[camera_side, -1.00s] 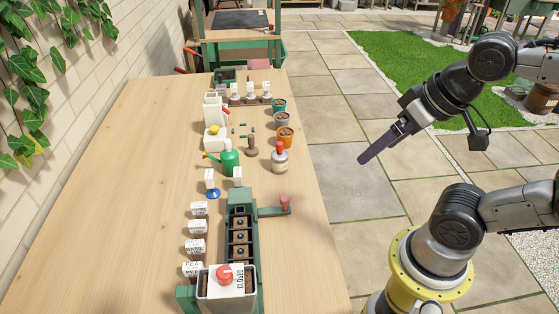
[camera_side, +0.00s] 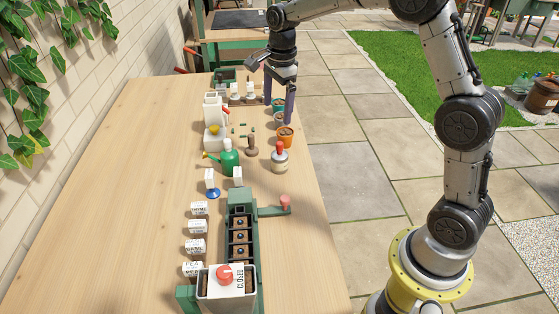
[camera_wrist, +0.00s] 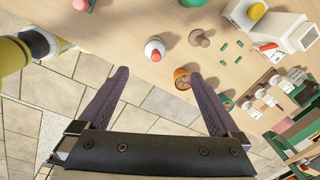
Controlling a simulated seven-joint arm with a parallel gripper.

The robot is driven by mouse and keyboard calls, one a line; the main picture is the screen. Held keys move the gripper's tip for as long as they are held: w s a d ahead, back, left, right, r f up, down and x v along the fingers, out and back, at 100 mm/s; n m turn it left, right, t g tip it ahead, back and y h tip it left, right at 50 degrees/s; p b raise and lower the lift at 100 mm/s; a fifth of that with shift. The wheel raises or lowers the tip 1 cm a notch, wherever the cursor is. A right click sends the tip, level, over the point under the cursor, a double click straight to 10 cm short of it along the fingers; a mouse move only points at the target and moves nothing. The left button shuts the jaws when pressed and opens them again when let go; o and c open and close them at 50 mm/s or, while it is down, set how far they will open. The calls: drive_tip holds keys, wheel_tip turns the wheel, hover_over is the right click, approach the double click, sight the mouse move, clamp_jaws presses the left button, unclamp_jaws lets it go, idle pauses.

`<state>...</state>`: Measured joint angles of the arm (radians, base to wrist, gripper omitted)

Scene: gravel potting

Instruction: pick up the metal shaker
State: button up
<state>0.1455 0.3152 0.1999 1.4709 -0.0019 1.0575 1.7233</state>
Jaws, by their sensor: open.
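The metal shaker (camera_side: 279,161), a pale silvery body with a red top, stands upright near the table's right edge in the side view. In the wrist view the shaker (camera_wrist: 154,53) shows above and between the fingers, seen from its red-topped end. My gripper (camera_side: 278,109) points down above the row of small pots, farther along the table than the shaker and apart from it. In the wrist view my gripper's purple fingers (camera_wrist: 160,74) are spread wide with nothing held between them.
An orange pot (camera_side: 285,139) stands just beyond the shaker, close below my gripper. A brown tamper (camera_side: 252,147) and a green watering can (camera_side: 229,157) stand to the shaker's left. A green potting device (camera_side: 240,232) is nearer the camera. Table space right around the shaker's near side is clear.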

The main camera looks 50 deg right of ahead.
sight(279, 153)
drive_tip(key=shift+g, duration=0.6)
drive_tip(key=f, duration=0.8)
drive_tip(key=d+f, duration=0.1)
drive_tip(key=f, duration=0.3)
drive_tip(key=shift+w+d+f, duration=0.1)
drive_tip(key=shift+f, duration=1.5)
drive_tip(key=shift+w+d+f, duration=0.1)
drive_tip(key=shift+f, duration=1.45)
drive_tip(key=c, duration=1.5)
drive_tip(key=shift+c, duration=0.3)
drive_tip(key=shift+r, duration=0.2)
drive_tip(key=shift+r, duration=0.65)
drive_tip(key=s+a+r, duration=0.2)
drive_tip(key=s+r, duration=0.9)
drive_tip(key=s, duration=0.3)
drive_tip(key=shift+a+r, duration=0.2)
drive_tip(key=shift+a, duration=0.05)
